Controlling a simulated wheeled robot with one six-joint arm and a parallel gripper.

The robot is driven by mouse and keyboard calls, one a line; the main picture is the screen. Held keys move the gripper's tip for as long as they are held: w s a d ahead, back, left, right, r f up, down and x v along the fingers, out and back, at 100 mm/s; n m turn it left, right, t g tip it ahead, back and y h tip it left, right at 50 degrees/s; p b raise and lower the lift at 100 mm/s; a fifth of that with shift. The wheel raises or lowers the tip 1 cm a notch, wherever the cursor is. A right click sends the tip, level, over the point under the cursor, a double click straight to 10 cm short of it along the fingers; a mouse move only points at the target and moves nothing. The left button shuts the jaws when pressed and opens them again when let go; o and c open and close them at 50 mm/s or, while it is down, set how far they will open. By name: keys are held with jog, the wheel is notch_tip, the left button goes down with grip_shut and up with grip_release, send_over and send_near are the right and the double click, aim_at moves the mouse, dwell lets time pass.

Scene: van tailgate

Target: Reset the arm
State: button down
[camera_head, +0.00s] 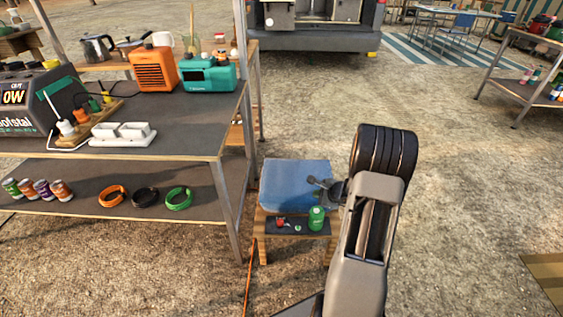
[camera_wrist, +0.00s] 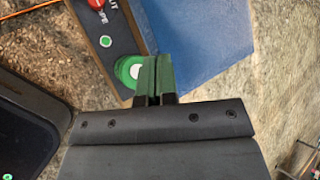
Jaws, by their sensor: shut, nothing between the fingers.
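My arm reaches from the lower right of the head view up to a bend and then back down to the left. My gripper (camera_head: 316,182) is over the blue-topped wooden stool (camera_head: 292,178). In the wrist view my gripper (camera_wrist: 154,78) has its two fingers together, with nothing held between them.
A two-level metal workbench (camera_head: 180,125) stands left of the stool, with an orange appliance (camera_head: 154,70), a teal radio (camera_head: 208,75) and coiled cables. An orange cable (camera_head: 249,275) runs along the ground by the stool. Open gravel lies to the right, before another table (camera_head: 520,80).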

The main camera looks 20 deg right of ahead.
jog(key=s+a+r+n+g+y+p, duration=0.15)
jog(key=a+r+n+p, duration=0.55)
jog(key=r, duration=0.7)
jog(key=s+a+r+n+g+y+p, duration=0.15)
jog(key=a+r+n+p, duration=0.35)
jog(key=a+r+p, duration=0.65)
jog(key=s+a+r+n+h+p, duration=0.1)
jog(key=s+r+n+p, duration=0.3)
jog(key=r, duration=0.4)
jog(key=s+a+r+n+g+h+p, duration=0.1)
jog(key=s+r+n+p, duration=0.3)
jog(key=r, duration=0.5)
jog(key=s+a+r+n+g+h+p, duration=0.1)
jog(key=s+a+r+n+h+p, duration=0.1)
jog(key=s+r, duration=0.4)
jog(key=shift+s+a+r+n+h+p, duration=0.15)
jog(key=shift+s+r+n+h+p, duration=0.1)
jog(key=shift+r+n+h+p, duration=0.9)
jog(key=shift+r+m+y, duration=0.25)
jog(key=shift+r+y, duration=0.1)
jog(key=shift+r, duration=0.05)
